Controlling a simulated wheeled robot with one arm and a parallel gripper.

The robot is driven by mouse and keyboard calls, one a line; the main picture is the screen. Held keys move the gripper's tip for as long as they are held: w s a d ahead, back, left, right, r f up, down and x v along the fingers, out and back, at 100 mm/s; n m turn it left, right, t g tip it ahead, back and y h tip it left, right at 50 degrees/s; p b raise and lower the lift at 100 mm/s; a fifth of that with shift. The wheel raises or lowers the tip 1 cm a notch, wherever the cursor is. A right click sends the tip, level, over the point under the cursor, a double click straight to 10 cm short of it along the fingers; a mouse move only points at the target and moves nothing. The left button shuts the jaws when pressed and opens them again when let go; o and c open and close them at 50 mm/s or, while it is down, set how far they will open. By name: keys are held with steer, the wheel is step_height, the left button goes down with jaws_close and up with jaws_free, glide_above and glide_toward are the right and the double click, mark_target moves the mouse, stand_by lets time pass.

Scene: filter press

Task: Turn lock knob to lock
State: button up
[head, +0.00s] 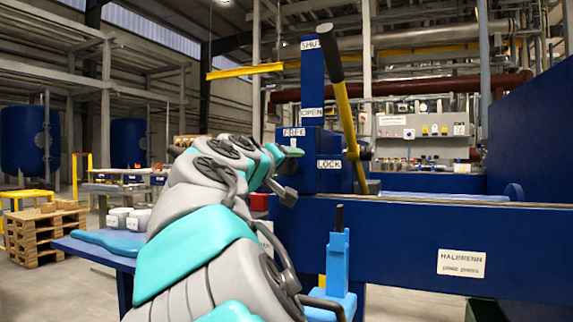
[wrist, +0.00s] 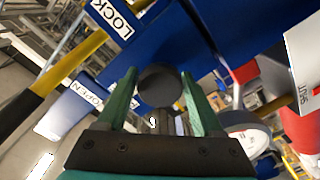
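The lock knob (wrist: 158,86) is a dark round knob on the blue housing in the wrist view. The fingers of my gripper (wrist: 158,74) are green and stand apart, one on each side of the knob. Any gap between fingers and knob is too small to tell whether they press on it. In the head view my arm reaches the blue lock housing (head: 308,146); the knob and most of the fingers are hidden there. The housing bears a FREE label (head: 294,132) and a LOCK label (head: 329,164). Which way the knob is set cannot be told.
A yellow lever with a black handle (head: 329,52) slants past the blue post (head: 314,75) with SHUT and OPEN labels, close to my gripper. A blue beam (head: 400,250) runs right, below the housing. A round gauge (wrist: 243,130) sits right of the fingers.

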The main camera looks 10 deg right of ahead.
steer(key=c, duration=1)
